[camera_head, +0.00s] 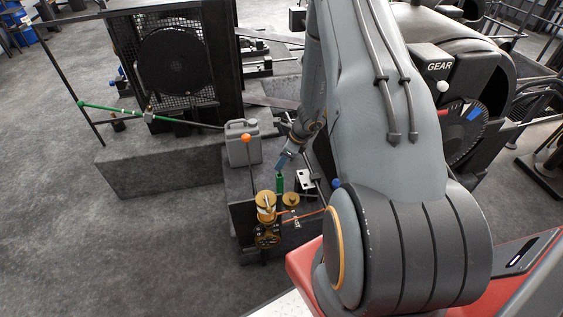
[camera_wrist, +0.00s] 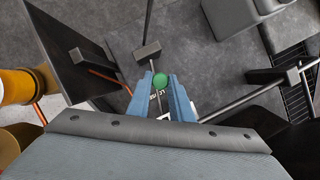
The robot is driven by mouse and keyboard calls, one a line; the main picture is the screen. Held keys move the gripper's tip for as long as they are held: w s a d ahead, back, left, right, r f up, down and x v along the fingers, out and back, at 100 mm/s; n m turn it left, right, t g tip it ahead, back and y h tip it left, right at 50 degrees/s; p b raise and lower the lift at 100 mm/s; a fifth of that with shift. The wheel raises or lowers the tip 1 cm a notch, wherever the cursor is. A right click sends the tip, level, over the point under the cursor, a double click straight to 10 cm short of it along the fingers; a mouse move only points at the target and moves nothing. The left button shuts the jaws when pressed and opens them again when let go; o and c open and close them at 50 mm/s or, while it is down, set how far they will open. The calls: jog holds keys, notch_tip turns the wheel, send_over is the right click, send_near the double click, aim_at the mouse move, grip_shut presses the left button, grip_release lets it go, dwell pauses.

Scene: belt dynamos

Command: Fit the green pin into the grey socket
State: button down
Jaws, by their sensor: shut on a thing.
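The green pin (camera_head: 279,184) hangs roughly upright from my gripper (camera_head: 283,159), above the dark machine base in the head view. In the wrist view the pin's round green end (camera_wrist: 160,81) shows between the two blue fingers of my gripper (camera_wrist: 160,82), which are shut on it. I cannot make out the grey socket for certain in either view. The pin's lower end and whatever lies under it are hard to make out. A small pale block with dark spots (camera_head: 306,181) sits just right of the pin.
A brass fitting (camera_head: 266,205) stands just left and in front of the pin. A lever with an orange knob (camera_head: 246,139) rises close by, before a grey jerrycan (camera_head: 243,150). A blue knob (camera_head: 337,183) is to the right. Open floor (camera_head: 70,220) lies left.

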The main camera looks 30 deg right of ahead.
jog(key=shift+r+p, duration=1.75)
jog(key=shift+r, duration=0.7)
jog(key=d+f+m+t+h+b, duration=0.1)
jog(key=d+f+m+b, duration=0.4)
jog(key=d+b, duration=0.6)
jog(key=shift+w+f+m+h+b, duration=0.4)
jog(key=shift+m+h+b, duration=0.1)
jog(key=shift+b, duration=0.7)
notch_tip(320, 180, down, 6)
jog(key=b, duration=0.6)
jog(key=shift+r+b, duration=0.15)
jog(key=shift+b, duration=0.15)
jog(key=shift+f+b, duration=1.95)
jog(key=shift+b, duration=0.4)
jog(key=c, duration=1.5)
grip_release()
